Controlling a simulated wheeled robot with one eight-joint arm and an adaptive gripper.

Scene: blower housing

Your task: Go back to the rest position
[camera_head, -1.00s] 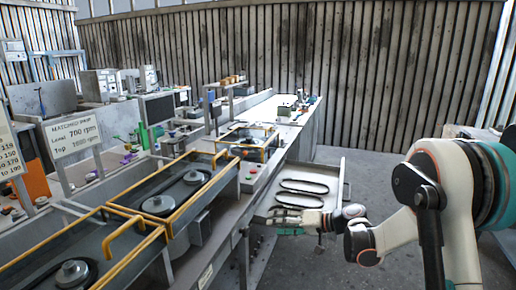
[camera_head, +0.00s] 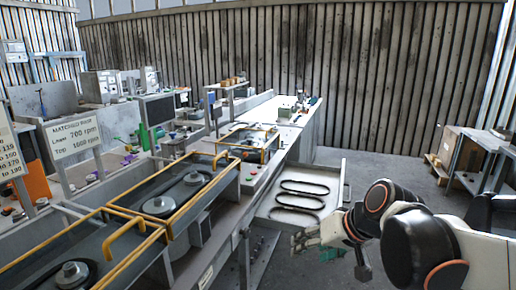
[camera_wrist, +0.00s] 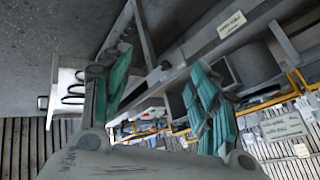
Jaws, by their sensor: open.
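My gripper (camera_head: 308,240) is at the near edge of the pale tray (camera_head: 335,190), low and to the right of the bench. Its fingers have green pads. In the wrist view my gripper (camera_wrist: 158,85) has its two fingers spread wide apart, with nothing between them. Three black belts (camera_head: 305,187) lie in the tray, apart from my gripper. The tray also shows in the wrist view (camera_wrist: 62,105), turned on its side and partly hidden behind the left finger.
The long bench has yellow-railed housings with pulleys (camera_head: 158,205) along its left part. A sign (camera_head: 74,138) stands at left. Grey floor (camera_head: 380,172) is clear between tray and stand.

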